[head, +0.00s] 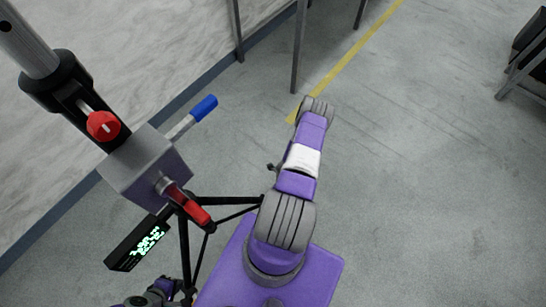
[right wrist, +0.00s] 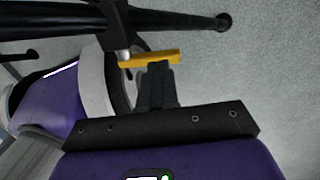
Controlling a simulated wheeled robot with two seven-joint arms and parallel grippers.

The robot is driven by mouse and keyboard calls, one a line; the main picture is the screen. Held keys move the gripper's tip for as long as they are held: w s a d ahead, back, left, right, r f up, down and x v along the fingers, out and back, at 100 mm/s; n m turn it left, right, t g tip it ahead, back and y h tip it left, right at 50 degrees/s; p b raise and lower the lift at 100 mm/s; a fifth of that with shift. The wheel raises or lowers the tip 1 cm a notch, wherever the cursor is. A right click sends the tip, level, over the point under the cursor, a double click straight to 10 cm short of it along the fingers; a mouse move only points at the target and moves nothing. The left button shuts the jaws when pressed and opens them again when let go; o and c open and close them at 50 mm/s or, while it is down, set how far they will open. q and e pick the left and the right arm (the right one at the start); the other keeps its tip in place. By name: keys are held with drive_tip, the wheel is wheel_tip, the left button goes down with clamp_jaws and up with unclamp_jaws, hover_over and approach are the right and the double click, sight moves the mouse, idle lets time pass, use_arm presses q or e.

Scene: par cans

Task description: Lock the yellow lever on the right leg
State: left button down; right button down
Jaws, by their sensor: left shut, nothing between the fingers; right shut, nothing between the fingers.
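In the right wrist view the yellow lever (right wrist: 150,59) lies crosswise beside a black leg (right wrist: 175,20). My right gripper (right wrist: 157,68) is shut and empty, its fingertips right at the lever's lower side. I cannot tell whether they touch it. In the head view neither the lever nor the right gripper shows. Part of my left gripper (head: 172,292) shows at the bottom edge, shut, low beside the stand's thin black struts.
Open grey floor (head: 430,170) lies to the right. A dark frame (head: 525,60) stands top right.

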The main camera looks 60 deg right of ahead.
drive_tip(key=shift+s, duration=0.1)
drive_tip(key=shift+w+a+f, duration=0.2)
drive_tip(key=shift+a+f, duration=0.1)
drive_tip(key=shift+a, duration=0.45)
drive_tip(key=shift+r, duration=0.15)
drive_tip(key=shift+r+p, duration=0.35)
drive_tip(key=shift+p, duration=0.1)
wheel_tip(320, 180, up, 4)
drive_tip(key=p, duration=0.3)
drive_tip(key=shift+f, duration=0.25)
drive_tip(key=s+d+r, duration=0.1)
drive_tip(key=d+r, duration=0.2)
drive_tip(key=d, duration=0.6)
drive_tip(key=shift+s+r+p, duration=0.15)
drive_tip(key=shift+s+p, duration=0.15)
drive_tip(key=shift+s, duration=0.1)
drive_tip(key=shift+s, duration=0.15)
